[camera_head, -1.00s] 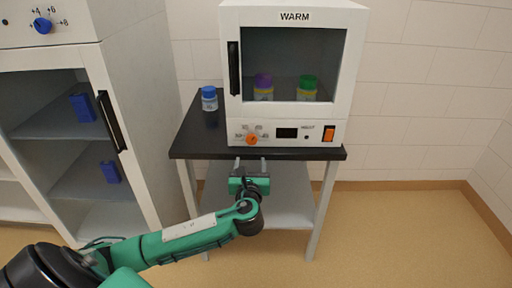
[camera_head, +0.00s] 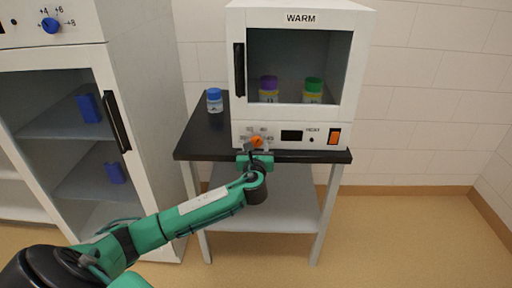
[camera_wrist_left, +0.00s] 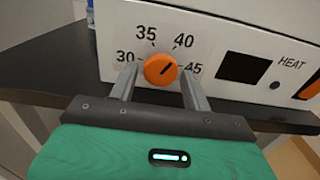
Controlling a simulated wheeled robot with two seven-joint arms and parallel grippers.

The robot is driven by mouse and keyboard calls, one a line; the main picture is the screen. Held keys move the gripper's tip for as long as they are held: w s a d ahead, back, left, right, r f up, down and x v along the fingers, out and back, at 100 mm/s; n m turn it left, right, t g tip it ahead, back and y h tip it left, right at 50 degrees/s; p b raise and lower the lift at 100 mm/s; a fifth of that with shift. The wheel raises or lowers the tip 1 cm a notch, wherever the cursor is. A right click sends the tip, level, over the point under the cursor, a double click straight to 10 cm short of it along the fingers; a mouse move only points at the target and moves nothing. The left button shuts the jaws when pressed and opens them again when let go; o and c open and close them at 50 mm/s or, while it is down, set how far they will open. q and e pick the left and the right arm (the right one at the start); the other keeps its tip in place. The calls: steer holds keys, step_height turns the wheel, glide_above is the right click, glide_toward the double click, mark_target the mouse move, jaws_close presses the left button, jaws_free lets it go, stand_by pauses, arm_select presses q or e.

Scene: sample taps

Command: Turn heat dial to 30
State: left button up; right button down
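The orange heat dial (camera_head: 256,142) is on the front panel of the white WARM cabinet (camera_head: 238,134). The printed marks are 30 at lower left, 35, 40 and 45 at lower right. My left gripper (camera_head: 256,152) is at the panel, and in the wrist view its open fingers (camera_wrist_left: 160,80) stand on either side of the dial, with gaps visible. My right gripper is in neither view.
The cabinet stands on a black-topped table (camera_head: 205,135). A blue-capped bottle (camera_head: 214,101) stands left of it. Purple-capped (camera_head: 269,90) and green-capped (camera_head: 313,91) bottles are behind the glass. An orange switch (camera_head: 334,137) is at the panel's right. Another cabinet (camera_head: 150,120) stands left.

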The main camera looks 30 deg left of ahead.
arm_select(q)
steer(key=c, duration=0.6)
steer(key=shift+c, duration=0.2)
